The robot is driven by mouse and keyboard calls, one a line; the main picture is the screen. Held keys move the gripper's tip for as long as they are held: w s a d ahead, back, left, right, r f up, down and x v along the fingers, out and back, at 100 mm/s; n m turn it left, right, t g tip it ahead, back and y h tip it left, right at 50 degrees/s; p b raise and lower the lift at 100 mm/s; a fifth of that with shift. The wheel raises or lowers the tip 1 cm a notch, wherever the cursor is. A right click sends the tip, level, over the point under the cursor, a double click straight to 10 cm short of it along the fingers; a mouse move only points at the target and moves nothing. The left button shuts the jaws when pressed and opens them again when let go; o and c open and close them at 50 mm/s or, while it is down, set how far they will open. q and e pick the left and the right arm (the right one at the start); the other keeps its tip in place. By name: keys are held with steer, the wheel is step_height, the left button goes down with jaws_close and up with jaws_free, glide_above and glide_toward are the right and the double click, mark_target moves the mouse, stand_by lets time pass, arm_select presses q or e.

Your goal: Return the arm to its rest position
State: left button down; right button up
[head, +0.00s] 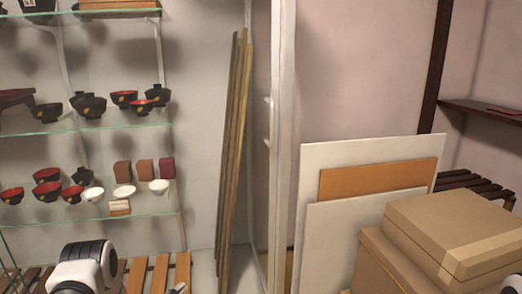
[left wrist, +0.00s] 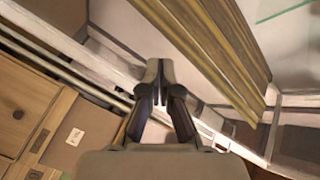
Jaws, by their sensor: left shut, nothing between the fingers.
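My left arm (head: 85,268) enters the head view at the bottom left, in front of the glass shelves. My left gripper (left wrist: 159,82) shows clearly in the left wrist view, with its two dark fingers together and nothing between them. It points toward a pale post and touches nothing that I can make out. In the head view only a small part near the bottom edge may belong to it. My right gripper is not in view.
Glass shelves (head: 100,131) with black and red bowls stand at the left. Long wooden poles (head: 235,150) lean by a white post (head: 284,130); poles also show in the left wrist view (left wrist: 215,50). Flat boards (head: 320,160) and cardboard boxes (head: 440,225) stand at the right.

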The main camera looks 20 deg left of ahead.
arm_select(q)
steer(key=s+d+f+n+g+h, duration=0.1)
steer(key=d+g, duration=0.1)
steer(key=d, duration=0.5)
steer(key=s+d+f+n+g, duration=0.1)
steer(key=d+f+g, duration=0.1)
steer(key=d, duration=0.5)
steer(key=s+d+f+n+g, duration=0.2)
steer(key=s+d+f+g, duration=0.15)
steer(key=s+d, duration=0.6)
steer(key=s+a+n+g+y, duration=0.25)
steer(key=s+n+g, duration=0.65)
steer(key=s, duration=1.5)
step_height(320, 180, up, 19)
steer(key=p, duration=1.9)
steer(key=shift+d+r+m+g+p, duration=0.2)
steer(key=shift+d+m+g+p, duration=0.1)
steer(key=shift+d+g+p, duration=0.1)
